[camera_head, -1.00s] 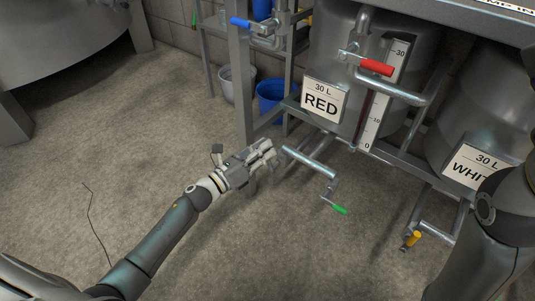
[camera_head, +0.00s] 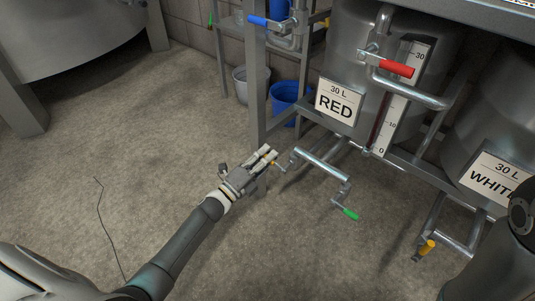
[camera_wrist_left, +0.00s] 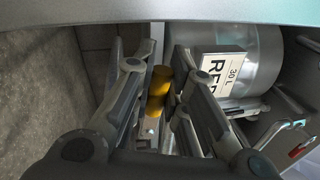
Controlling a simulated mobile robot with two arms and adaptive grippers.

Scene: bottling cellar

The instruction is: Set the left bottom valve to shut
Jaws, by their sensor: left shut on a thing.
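The left bottom valve sits at the left end of the low pipe (camera_head: 322,165) under the RED tank. Its yellow handle (camera_head: 275,164) shows only as a small bit by the tips of my left gripper (camera_head: 267,156). In the left wrist view this handle (camera_wrist_left: 158,90) stands between the two fingers of my left gripper (camera_wrist_left: 157,104), which is shut on it. Part of the handle is hidden by the fingers. My right gripper is out of view.
A valve with a green handle (camera_head: 351,214) hangs at the pipe's right end. A red-handled valve (camera_head: 397,69) is on the RED tank (camera_head: 350,50). A frame post (camera_head: 254,80) stands just behind my left gripper. The floor to the left is clear except for a thin cable (camera_head: 101,215).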

